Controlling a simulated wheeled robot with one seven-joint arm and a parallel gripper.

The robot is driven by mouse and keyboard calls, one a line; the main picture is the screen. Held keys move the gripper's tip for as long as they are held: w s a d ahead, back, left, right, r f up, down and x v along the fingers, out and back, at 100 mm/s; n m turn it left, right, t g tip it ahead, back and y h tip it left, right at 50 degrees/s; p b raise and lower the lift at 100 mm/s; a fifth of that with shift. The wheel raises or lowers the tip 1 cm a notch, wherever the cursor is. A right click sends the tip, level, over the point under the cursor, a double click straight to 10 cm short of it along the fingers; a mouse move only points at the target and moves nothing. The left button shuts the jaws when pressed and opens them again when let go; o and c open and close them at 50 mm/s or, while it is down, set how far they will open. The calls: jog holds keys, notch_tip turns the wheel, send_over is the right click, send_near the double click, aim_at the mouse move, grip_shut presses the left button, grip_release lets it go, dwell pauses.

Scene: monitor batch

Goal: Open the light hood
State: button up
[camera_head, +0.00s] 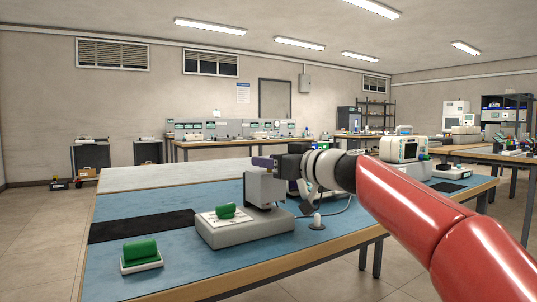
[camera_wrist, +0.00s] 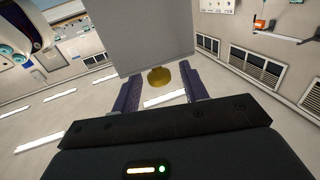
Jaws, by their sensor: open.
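A device with a pale base (camera_head: 243,232) stands on the blue mat, with a green block (camera_head: 227,211) on its top. A grey box-shaped hood (camera_head: 264,188) rises at the back right of that base and looks upright. My gripper (camera_head: 264,163) is at the hood's top edge. In the wrist view my gripper (camera_wrist: 160,79) is open, its dark purple fingers apart. The grey hood panel (camera_wrist: 155,35) fills the space beyond the fingers. A round brass-coloured knob (camera_wrist: 160,77) shows between them; whether either finger touches it, I cannot tell.
The blue mat (camera_head: 110,275) covers the wooden-edged table, with a black strip (camera_head: 140,226) to the left. A second green block (camera_head: 140,250) sits on a small white stand at the front left. A small white-domed item (camera_head: 317,222) stands right of the device. A white monitor (camera_head: 402,149) stands behind my arm.

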jog(key=shift+w+a, duration=0.25)
jog(key=shift+a, duration=0.05)
grip_shut()
jog(key=shift+r, duration=0.1)
